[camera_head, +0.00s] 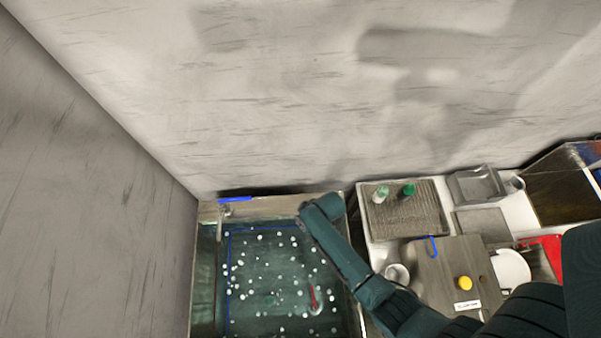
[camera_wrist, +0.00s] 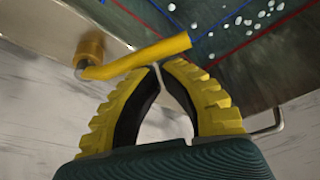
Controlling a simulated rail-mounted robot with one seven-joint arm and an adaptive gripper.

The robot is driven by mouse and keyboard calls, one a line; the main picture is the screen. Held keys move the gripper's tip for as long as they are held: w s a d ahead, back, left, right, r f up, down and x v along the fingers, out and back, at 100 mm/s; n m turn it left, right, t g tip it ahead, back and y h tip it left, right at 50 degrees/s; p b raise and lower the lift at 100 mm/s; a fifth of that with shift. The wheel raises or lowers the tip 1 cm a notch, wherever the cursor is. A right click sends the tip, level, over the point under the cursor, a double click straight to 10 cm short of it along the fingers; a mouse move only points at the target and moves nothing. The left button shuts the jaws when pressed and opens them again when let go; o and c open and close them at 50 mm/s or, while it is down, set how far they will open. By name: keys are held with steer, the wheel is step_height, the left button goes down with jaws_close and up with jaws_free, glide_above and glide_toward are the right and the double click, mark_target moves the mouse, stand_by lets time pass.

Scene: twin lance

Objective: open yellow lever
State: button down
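The yellow lever (camera_wrist: 145,56) shows in the wrist view as a bar slanting up to the right, from a brass-coloured round fitting (camera_wrist: 90,48) with a grey pin end. My gripper (camera_wrist: 167,65) has yellow ribbed fingers with black inner pads. Its fingertips are together just below the lever's middle, close to or touching it; I cannot tell which. Nothing shows between the fingers. In the head view, my arm reaches the tank's back rim. The gripper and the yellow lever cannot be made out there.
The tank (camera_head: 209,212) holds dark water with white specks and a red-and-white item (camera_head: 314,298). A blue lever (camera_head: 236,199) is at its back left. A grey wall stands behind. Trays and a board with a yellow knob (camera_head: 464,283) lie at the right. A metal handle (camera_wrist: 272,125) is right of my fingers.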

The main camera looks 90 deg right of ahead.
steer(key=shift+s+a, duration=0.2)
steer(key=shift+s, duration=0.2)
stand_by(0.5)
steer(key=w, duration=0.4)
steer(key=d+p+v, duration=0.1)
steer(key=v, duration=0.9)
steer(key=shift+s+d+r, duration=0.2)
steer(key=shift+s+r, duration=0.1)
steer(key=shift+r, duration=0.1)
